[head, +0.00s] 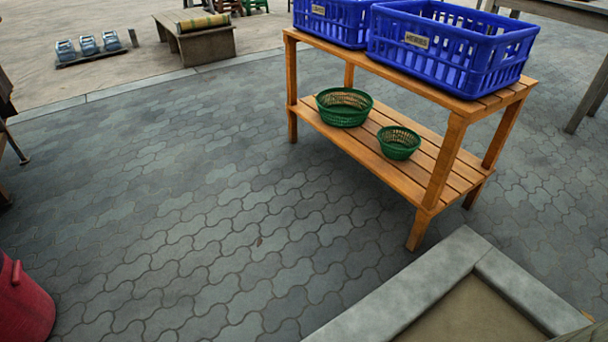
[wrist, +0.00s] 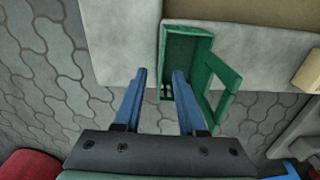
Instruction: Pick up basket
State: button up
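Two round green woven baskets sit on the lower shelf of a wooden slatted table in the head view: a larger basket (head: 343,118) and a smaller basket (head: 399,150) nearer the front. Two blue plastic crates with labels, a right one (head: 440,45) and a partly cut-off left one (head: 335,20), stand on the top. My gripper (wrist: 158,72) shows only in the wrist view, its two blue fingers apart with nothing held between them. The round baskets are not seen there. A green box-like object (wrist: 187,50) with a frame-like side lies just beyond the right fingertip; contact is unclear.
The wooden table (head: 440,165) stands on grey paving with clear floor to its left. A low stone-edged planter (head: 400,298) lies in front. A red container (head: 22,305) is at the lower left. A bench (head: 200,42) stands at the back.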

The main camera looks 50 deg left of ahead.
notch_tip(320, 180, down, 5)
jog(key=b, duration=0.3)
jog(key=shift+d+r, duration=0.15)
jog(key=shift+r, duration=0.15)
grip_shut()
dwell(1.0)
